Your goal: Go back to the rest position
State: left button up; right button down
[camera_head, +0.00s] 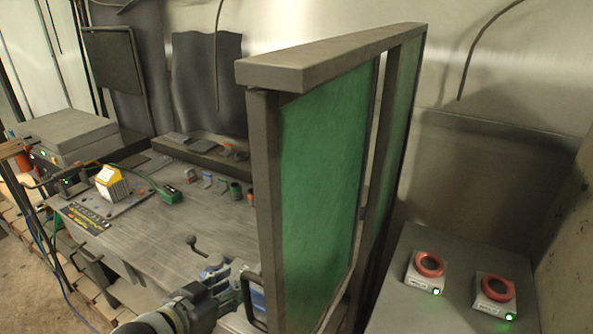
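My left arm comes in at the bottom, left of centre. My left gripper (236,288) is dark and sits low in front of the workbench. It is close to a dark curved handle (246,302) beside the green framed panel (322,190). I cannot tell whether it touches the handle, or whether its fingers are open or shut. My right gripper is not in view.
The green panel stands upright close to the right of my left gripper. The workbench (200,225) carries a yellow-and-white block (112,183), a green connector (169,194) and a black lever (198,246). Two red-ringed boxes (425,271) (494,293) sit on the right surface.

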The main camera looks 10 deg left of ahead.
pick_arm(q)
jog(key=s+f+n+g+y, duration=0.15)
jog(key=s+f+g, duration=0.25)
jog(key=s+f, duration=0.55)
jog(key=s+f+n+g+y, duration=0.1)
jog(key=s+f+g+y, duration=0.35)
jog(key=s, duration=0.75)
notch_tip(320, 180, down, 28)
jog(key=s+g+h, duration=0.2)
jog(key=s+a+f+g+b, duration=0.1)
jog(key=s+a+f, duration=0.1)
jog(key=s+f, duration=1.4)
jog(key=shift+s+a+f+m+y, duration=0.3)
jog(key=shift+s+f+m, duration=0.05)
jog(key=shift+s+m, duration=0.1)
jog(key=shift+s, duration=0.1)
